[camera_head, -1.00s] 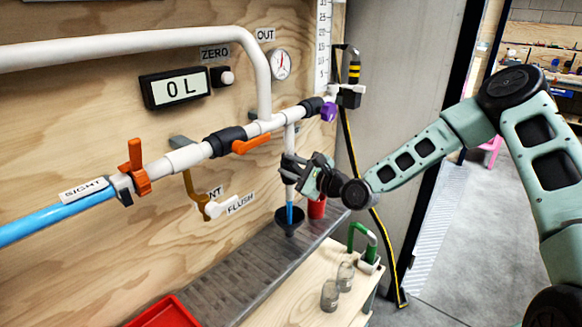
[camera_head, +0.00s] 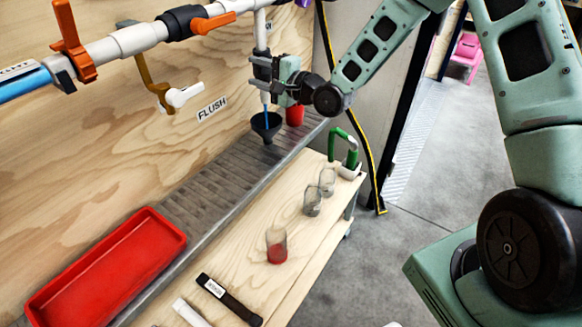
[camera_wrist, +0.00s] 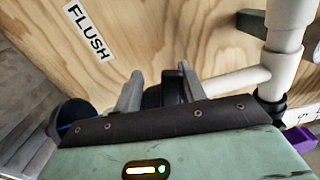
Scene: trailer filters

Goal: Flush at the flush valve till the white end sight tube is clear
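My gripper (camera_head: 268,85) is at the black flush valve (camera_head: 261,66) on the short vertical white pipe, right of the FLUSH label (camera_head: 212,109). In the wrist view its two grey fingers (camera_wrist: 158,92) stand on either side of a black part of the valve (camera_wrist: 174,84) and appear shut on it; the contact is partly hidden. A blue stream (camera_head: 266,115) runs below the valve into a dark funnel (camera_head: 267,127). The sight tube (camera_head: 22,84) at the left is blue; only part of it and its label shows.
An orange-handled valve (camera_head: 72,45) sits beside the sight tube. A red tray (camera_head: 105,268), several glass jars (camera_head: 277,247), one with red contents, a green hooked tool (camera_head: 345,145) and a black strap-like item (camera_head: 228,300) lie below. A red cup (camera_head: 295,114) stands behind the gripper.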

